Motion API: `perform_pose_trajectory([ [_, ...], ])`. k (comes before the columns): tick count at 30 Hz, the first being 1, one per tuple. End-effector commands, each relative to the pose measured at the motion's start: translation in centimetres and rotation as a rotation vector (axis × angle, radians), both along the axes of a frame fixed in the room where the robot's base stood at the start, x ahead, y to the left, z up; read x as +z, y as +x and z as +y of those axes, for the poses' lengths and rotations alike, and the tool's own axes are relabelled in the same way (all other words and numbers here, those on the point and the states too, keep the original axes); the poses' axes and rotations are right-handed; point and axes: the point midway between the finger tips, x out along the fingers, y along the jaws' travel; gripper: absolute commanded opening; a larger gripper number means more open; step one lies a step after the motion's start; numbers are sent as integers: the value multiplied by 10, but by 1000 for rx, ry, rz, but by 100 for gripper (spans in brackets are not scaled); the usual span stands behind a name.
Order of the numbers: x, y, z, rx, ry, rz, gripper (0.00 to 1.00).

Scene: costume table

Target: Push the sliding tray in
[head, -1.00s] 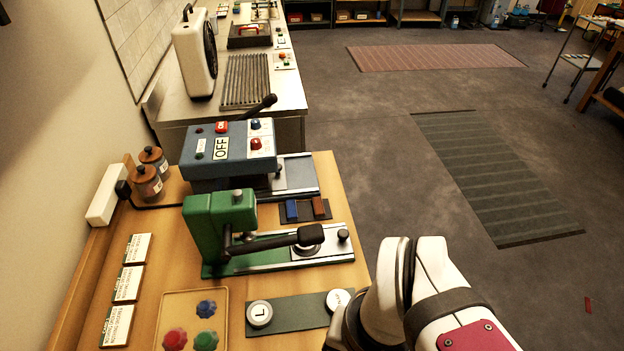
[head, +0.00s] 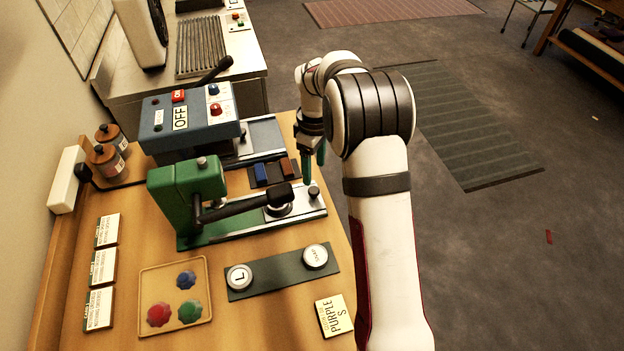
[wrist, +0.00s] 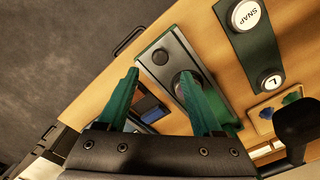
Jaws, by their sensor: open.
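The green press (head: 185,196) stands on the wooden table with its black-handled lever over its base. A metal sliding tray (head: 302,203) extends from it towards the table's right edge, with a round metal piece and a black knob (head: 314,190) near its outer end. The wrist view also shows the tray (wrist: 176,48) and its knob (wrist: 160,57). My gripper (head: 314,173) is open and empty, its green fingers pointing down just above the tray's outer end.
The blue OFF machine (head: 187,118) with its own metal slide stands behind. A dark holder with blue and brown blocks (head: 273,171) lies between the machines. In front are a dark strip with L and SNAP buttons (head: 284,273), a knob tray (head: 147,279) and a PURPLE S card (head: 335,315).

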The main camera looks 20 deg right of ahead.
Motion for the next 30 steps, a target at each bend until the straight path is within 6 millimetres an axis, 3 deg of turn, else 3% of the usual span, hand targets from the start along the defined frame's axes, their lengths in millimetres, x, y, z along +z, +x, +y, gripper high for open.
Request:
perform_pose_trajectory([
  [3,-34,-1,0,0,1,4,67],
  [9,-67,0,0,-1,0,1,67],
  [20,-75,0,0,-1,0,-1,67],
  [30,-75,0,0,-1,0,-1,7],
])
